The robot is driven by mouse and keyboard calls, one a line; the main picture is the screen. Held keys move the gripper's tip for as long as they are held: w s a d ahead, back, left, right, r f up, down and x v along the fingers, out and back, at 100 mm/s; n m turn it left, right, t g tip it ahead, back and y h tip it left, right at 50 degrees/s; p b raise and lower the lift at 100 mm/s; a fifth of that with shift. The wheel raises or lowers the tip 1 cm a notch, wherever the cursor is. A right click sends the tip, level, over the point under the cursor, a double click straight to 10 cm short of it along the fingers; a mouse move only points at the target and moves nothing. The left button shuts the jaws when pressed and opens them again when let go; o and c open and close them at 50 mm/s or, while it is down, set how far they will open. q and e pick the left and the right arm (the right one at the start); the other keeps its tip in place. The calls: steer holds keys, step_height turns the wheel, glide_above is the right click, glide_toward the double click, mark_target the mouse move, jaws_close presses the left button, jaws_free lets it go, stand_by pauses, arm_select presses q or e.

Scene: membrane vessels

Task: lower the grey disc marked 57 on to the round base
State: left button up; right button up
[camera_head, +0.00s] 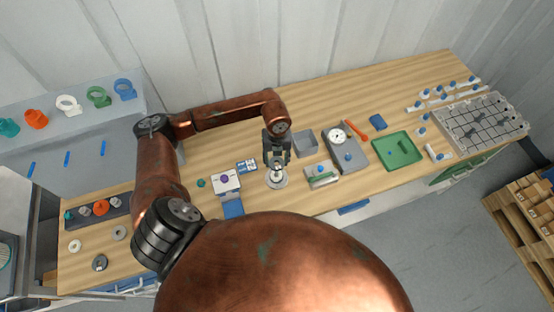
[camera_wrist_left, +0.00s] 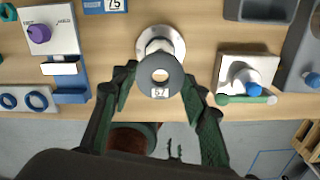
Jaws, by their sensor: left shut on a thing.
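The grey disc (camera_wrist_left: 176,78) is a flat ring with a central hole and a small white label that seems to read 57. My left gripper (camera_wrist_left: 158,88) is shut on it, with one dark green finger at each side. The round base (camera_wrist_left: 174,40) is a pale metal disc on the bench, partly hidden behind the grey disc. The grey disc is nearer the camera and sits lower in the wrist picture, so the two overlap off-centre. In the head view my left gripper (camera_head: 277,158) points down over the round base (camera_head: 277,184). My right gripper is not in view.
A white box with a purple knob (camera_head: 226,183) and a blue card marked 75 (camera_head: 247,166) stand left of the base. A grey tray (camera_head: 306,145) and a white block with a green bar (camera_head: 322,177) stand right. A green tray (camera_head: 390,155) lies farther right.

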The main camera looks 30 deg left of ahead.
arm_select(q)
steer(key=shift+f+b, duration=0.55)
steer(key=shift+f, duration=0.65)
steer(key=shift+f+b, duration=0.8)
steer(key=shift+f, duration=0.35)
steer(key=shift+f+b, duration=1.15)
steer(key=shift+f, duration=0.4)
steer(key=o, duration=1.2)
step_height(320, 180, up, 12)
steer(key=shift+r, duration=0.1)
